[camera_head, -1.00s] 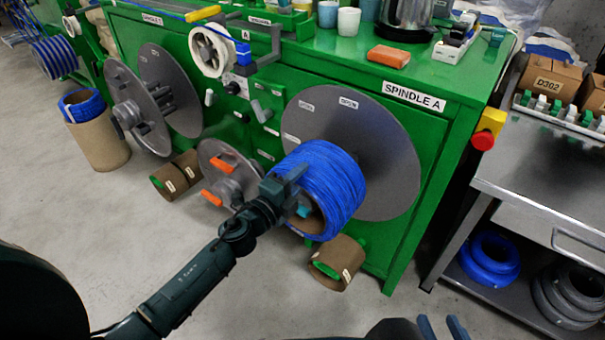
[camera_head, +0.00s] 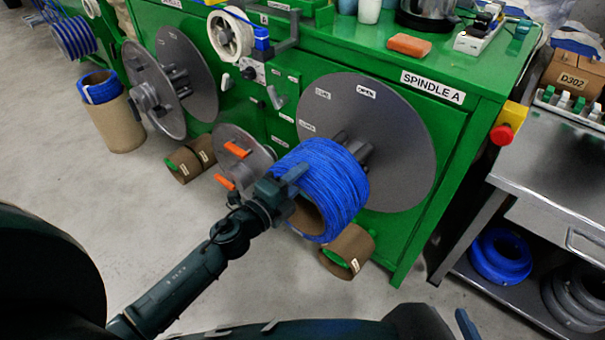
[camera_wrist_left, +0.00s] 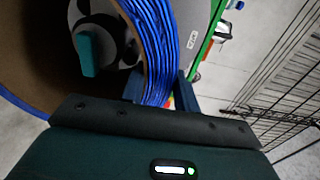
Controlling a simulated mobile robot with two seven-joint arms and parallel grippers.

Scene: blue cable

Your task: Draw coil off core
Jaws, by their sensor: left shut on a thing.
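The blue cable coil (camera_head: 335,190) has a brown inner sleeve (camera_head: 307,217) and sits in front of the grey round plate of spindle A (camera_head: 395,140). Part of the grey core (camera_head: 352,150) shows between coil and plate; whether the core's end is still inside the coil is hidden. My left gripper (camera_head: 285,188) is shut on the coil's wall at its near left rim. In the left wrist view the blue windings (camera_wrist_left: 158,50) run between its fingers, beside the brown sleeve (camera_wrist_left: 40,50). A tip of my right gripper (camera_head: 467,325) shows at the bottom edge.
Below the coil a brown tube (camera_head: 347,252) lies on the floor by the green bench (camera_head: 415,235). A smaller disc with orange handles (camera_head: 235,160) is left of the coil. A steel table (camera_head: 555,190) stands right. The floor at front left is clear.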

